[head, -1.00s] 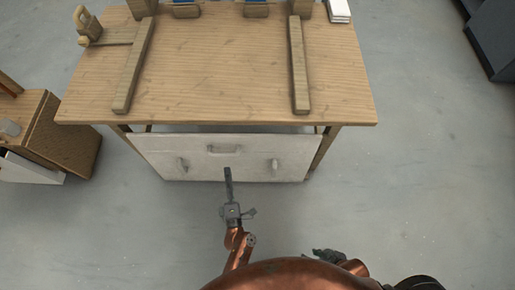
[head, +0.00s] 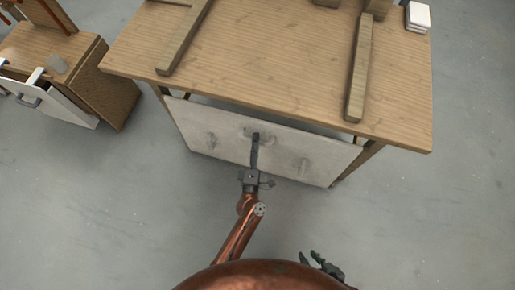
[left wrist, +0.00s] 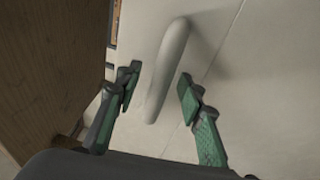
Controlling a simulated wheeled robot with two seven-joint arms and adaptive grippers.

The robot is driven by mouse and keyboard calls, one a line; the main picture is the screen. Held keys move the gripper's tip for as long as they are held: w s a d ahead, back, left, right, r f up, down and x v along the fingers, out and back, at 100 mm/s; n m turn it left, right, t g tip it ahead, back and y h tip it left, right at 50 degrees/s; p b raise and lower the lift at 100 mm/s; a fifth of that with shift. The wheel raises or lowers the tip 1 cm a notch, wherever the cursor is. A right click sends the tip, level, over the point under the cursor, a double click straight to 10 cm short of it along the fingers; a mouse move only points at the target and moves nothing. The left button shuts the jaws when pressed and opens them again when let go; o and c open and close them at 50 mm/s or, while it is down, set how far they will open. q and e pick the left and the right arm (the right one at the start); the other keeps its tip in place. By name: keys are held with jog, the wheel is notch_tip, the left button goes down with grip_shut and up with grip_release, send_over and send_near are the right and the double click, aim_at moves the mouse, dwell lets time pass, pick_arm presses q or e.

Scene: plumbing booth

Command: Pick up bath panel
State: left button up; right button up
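The bath panel (head: 225,148) is a flat white board with several handles. It stands upright below the front edge of the wooden table. My left gripper (head: 255,137) is at its upper middle handle (head: 268,131), which it partly hides in the head view. In the left wrist view, the open green-padded fingers (left wrist: 160,88) are on either side of the pale handle (left wrist: 172,65), with gaps between pads and handle. My right gripper (head: 309,256) is low in the head view, close to my body, away from the panel, and looks open and empty.
The wooden table (head: 270,65) overhangs the panel and carries wooden bars and a white stack (head: 417,17). A brown cabinet (head: 108,90) with a white-fronted drawer (head: 55,108) stands at the left. The grey floor on the right is clear.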

pick_arm(q)
grip_shut()
dwell(0.4)
jog(key=shift+r, duration=0.15)
jog(key=shift+r, duration=0.1)
